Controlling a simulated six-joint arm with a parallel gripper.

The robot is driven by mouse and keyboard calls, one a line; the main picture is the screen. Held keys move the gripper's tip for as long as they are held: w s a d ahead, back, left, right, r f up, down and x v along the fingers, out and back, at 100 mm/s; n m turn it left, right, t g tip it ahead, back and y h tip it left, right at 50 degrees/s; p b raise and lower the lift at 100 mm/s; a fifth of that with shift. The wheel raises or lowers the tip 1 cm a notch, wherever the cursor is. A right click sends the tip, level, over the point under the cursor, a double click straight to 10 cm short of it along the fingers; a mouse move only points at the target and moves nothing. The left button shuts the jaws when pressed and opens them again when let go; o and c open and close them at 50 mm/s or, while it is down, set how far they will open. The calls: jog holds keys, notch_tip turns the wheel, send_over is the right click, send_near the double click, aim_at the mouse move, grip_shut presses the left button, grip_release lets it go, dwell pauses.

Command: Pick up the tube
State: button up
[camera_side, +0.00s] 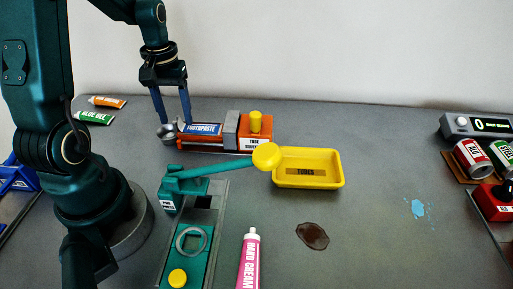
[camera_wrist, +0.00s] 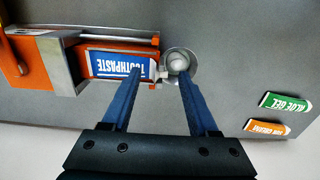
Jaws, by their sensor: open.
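A blue and white toothpaste tube (camera_side: 203,129) lies in an orange tube-squeezing device (camera_side: 255,136). In the wrist view the toothpaste tube (camera_wrist: 118,65) points its pale cap end toward a small round metal cup (camera_wrist: 178,62). My gripper (camera_side: 175,122) is open, pointing down around this cap end; in the wrist view its blue fingers (camera_wrist: 160,74) lie either side of the cap, with nothing visibly gripped. Contact cannot be told. A pink hand cream tube (camera_side: 249,262) lies at the front. A green aloe gel tube (camera_side: 94,118) and an orange tube (camera_side: 107,101) lie at the back left.
A yellow tray (camera_side: 338,182) labelled TUBES stands empty at mid-table. A green lever device (camera_side: 190,241) with a yellow knob reaches toward it. A brown stain (camera_side: 312,236) and blue splash (camera_side: 418,209) mark the table.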

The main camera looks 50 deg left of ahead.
grip_shut()
